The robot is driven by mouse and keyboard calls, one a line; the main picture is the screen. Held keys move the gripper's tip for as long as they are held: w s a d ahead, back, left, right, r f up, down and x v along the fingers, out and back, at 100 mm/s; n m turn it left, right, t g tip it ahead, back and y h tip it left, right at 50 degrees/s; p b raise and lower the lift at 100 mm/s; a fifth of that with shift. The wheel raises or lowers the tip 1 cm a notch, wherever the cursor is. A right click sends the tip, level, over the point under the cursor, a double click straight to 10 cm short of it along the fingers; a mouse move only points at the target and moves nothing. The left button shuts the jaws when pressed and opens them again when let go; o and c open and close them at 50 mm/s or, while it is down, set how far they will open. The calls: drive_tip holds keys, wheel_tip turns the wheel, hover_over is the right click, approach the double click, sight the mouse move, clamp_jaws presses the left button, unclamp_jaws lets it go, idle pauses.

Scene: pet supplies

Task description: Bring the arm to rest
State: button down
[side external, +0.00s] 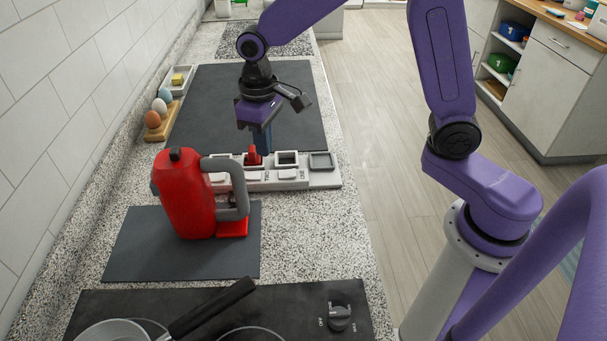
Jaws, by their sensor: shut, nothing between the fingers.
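A red jug with a grey handle (187,195) stands on a dark mat (135,255) in front of the tray. Several eggs in a wooden holder (155,128) stand by the wall. A hob (290,300) with a pan (110,332) is nearest. A dark mat (205,100) lies behind the tray.

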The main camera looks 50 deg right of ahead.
drive_tip(key=s+d+r+n, duration=0.1)
drive_tip(key=s+d+n, duration=0.3)
drive_tip(key=s, duration=0.9)
drive_tip(key=s+d+r+n, duration=0.1)
drive_tip(key=s+d+n, duration=0.3)
drive_tip(key=s, duration=0.9)
drive_tip(key=shift+d+r, duration=0.2)
drive_tip(key=shift+d, duration=0.5)
